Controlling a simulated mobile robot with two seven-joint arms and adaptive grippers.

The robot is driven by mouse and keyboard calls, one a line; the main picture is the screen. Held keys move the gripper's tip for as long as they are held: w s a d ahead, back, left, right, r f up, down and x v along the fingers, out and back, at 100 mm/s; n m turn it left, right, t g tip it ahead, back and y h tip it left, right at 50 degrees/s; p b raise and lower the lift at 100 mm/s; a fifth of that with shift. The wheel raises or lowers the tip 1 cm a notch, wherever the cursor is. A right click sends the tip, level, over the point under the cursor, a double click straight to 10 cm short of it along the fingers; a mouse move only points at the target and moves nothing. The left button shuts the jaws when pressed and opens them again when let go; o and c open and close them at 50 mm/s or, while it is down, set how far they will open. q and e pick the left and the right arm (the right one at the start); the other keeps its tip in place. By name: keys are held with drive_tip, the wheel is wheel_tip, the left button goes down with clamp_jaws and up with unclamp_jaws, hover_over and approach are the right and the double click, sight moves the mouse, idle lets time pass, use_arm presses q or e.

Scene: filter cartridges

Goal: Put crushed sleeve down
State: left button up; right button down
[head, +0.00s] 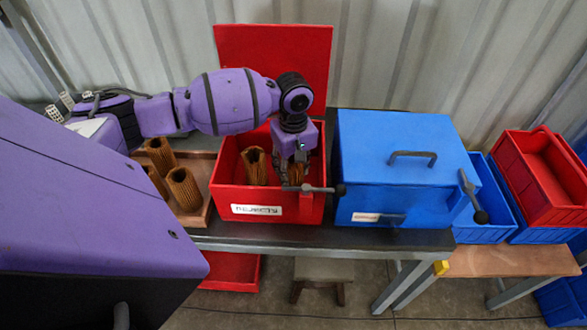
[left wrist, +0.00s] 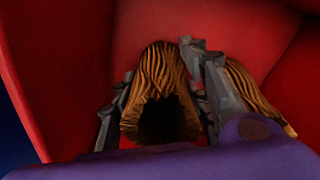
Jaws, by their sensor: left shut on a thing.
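My left gripper (head: 293,170) reaches down into the open red box (head: 231,187) and is shut on a brown ribbed sleeve (head: 296,174), in the right part of the box. The left wrist view shows this sleeve (left wrist: 162,68) between the fingers (left wrist: 165,100), its dark, uneven, arched opening facing the camera. Whether it touches the box floor cannot be told. A second brown sleeve (head: 254,168) stands in the left part of the box. It also shows in the left wrist view (left wrist: 254,96), just right of the fingers. My right gripper is not in view.
The red lid (head: 274,65) stands open behind. A tray (head: 196,218) with several brown sleeves is left of the box. A closed blue box (head: 400,160) stands close on the right. A red crate (head: 540,180) and blue bins lie farther right.

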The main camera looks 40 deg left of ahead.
use_arm(q)
drive_tip(key=shift+f, duration=0.1)
drive_tip(key=o, duration=1.1)
drive_tip(key=shift+f, duration=0.1)
wheel_tip(320, 180, up, 12)
drive_tip(key=shift+r+p, duration=0.2)
drive_tip(key=shift+p, duration=0.35)
